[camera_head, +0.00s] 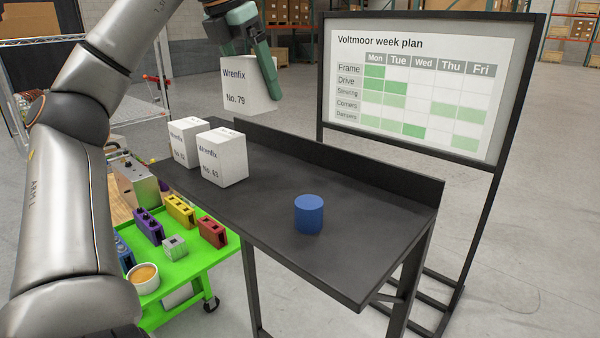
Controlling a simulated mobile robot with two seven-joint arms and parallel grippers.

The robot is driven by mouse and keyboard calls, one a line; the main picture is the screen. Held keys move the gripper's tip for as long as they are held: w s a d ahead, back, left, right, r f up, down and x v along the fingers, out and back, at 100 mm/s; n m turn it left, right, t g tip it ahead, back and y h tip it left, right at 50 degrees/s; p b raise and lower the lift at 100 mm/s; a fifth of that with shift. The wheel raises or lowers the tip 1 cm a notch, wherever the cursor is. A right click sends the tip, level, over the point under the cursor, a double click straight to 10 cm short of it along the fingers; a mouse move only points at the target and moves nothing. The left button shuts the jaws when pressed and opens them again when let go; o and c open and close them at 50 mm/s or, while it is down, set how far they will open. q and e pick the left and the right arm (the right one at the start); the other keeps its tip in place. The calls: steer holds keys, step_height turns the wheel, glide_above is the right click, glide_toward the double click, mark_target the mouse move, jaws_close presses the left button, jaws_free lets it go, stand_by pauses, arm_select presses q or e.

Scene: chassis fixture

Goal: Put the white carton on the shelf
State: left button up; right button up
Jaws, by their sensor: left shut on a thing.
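My left gripper (246,62) is shut on a white carton (243,90) marked "Wrenfix No. 79". Its green fingers clasp the carton from two sides, slightly tilted. The carton hangs in the air at the top middle, seen above the far left end of the dark shelf (275,185). Two more white cartons stand upright on the shelf's left part: one marked "No. 63" (224,158) and, behind it to the left, another carton (187,140) partly hidden. My right gripper is out of view.
A blue cylinder (309,215) stands on the right half of the shelf, with bare surface around it. A raised lip (350,165) runs along the back. A green cart (205,258) with coloured blocks stands at lower left. A whiteboard (415,90) stands behind.

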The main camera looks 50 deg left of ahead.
arm_select(q)
steer(key=shift+w, duration=0.3)
steer(key=shift+w+d+f, duration=0.1)
steer(key=shift+w+d, duration=0.1)
steer(key=shift+d, duration=0.1)
steer(key=w+d+f, duration=0.1)
steer(key=d+f, duration=0.1)
steer(key=d, duration=0.1)
steer(key=w+d+f, duration=0.1)
steer(key=d+f, duration=0.2)
steer(key=d, duration=0.1)
steer(key=w+d+f, duration=0.2)
steer(key=d+f, duration=0.1)
steer(key=d, duration=0.1)
steer(key=shift+w+d+f+b, duration=0.1)
steer(key=shift+d+f+b, duration=0.1)
steer(key=shift+b, duration=0.2)
steer(key=shift+w+d+f+b, duration=0.2)
steer(key=shift+d+f+b, duration=0.25)
steer(key=shift+f, duration=0.2)
step_height(320, 180, down, 2)
steer(key=shift+f+b, duration=0.2)
steer(key=shift+b, duration=0.15)
steer(key=shift+f, duration=0.25)
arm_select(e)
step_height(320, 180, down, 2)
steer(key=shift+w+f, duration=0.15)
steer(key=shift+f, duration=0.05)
